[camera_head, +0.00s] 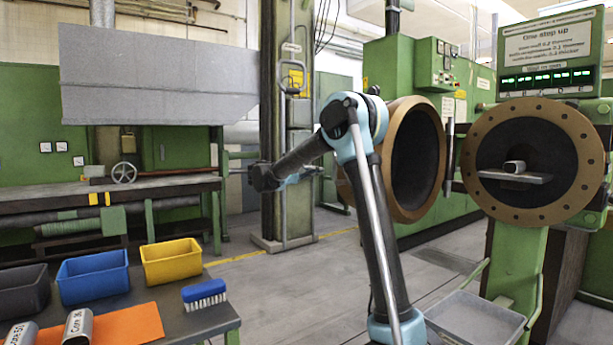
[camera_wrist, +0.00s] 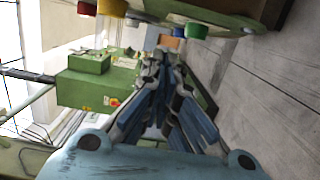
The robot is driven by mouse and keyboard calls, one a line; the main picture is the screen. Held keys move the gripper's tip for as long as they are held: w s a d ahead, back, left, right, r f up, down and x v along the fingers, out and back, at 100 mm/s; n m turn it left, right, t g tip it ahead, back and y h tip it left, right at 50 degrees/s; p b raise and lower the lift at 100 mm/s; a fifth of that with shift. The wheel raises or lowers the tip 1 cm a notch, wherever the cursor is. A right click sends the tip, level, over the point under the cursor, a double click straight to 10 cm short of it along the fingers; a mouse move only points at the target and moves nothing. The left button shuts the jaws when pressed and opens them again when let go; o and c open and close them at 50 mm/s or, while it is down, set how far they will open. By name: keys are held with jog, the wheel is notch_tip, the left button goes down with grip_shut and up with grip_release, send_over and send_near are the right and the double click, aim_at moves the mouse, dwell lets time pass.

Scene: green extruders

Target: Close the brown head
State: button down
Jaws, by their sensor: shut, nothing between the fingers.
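Two brown round parts stand on the right in the head view. One is a brown ring (camera_head: 408,200) around a dark, deep opening, turned to the right. The other is a brown flange (camera_head: 480,165) with bolt holes around its rim, facing me and swung apart from the ring. A small metal piece (camera_head: 514,167) rests on a shelf (camera_head: 535,178) across the flange's opening. My gripper (camera_wrist: 162,60) is shut and empty in the wrist view. In the head view my arm's wrist is left of the ring, away from both brown parts; the fingers are not clear there.
A table at lower left holds a blue bin (camera_head: 92,277), a yellow bin (camera_head: 178,262), a dark bin (camera_head: 22,291) and a blue brush (camera_head: 204,294). A grey tray (camera_head: 475,320) is below the flange. Green machines stand behind. Grey floor is clear in the middle.

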jog(key=d, duration=0.1)
jog(key=s+d, duration=0.1)
jog(key=d, duration=0.3)
jog(key=shift+s+d, duration=0.15)
jog(key=shift+s, duration=0.25)
jog(key=shift+s, duration=0.15)
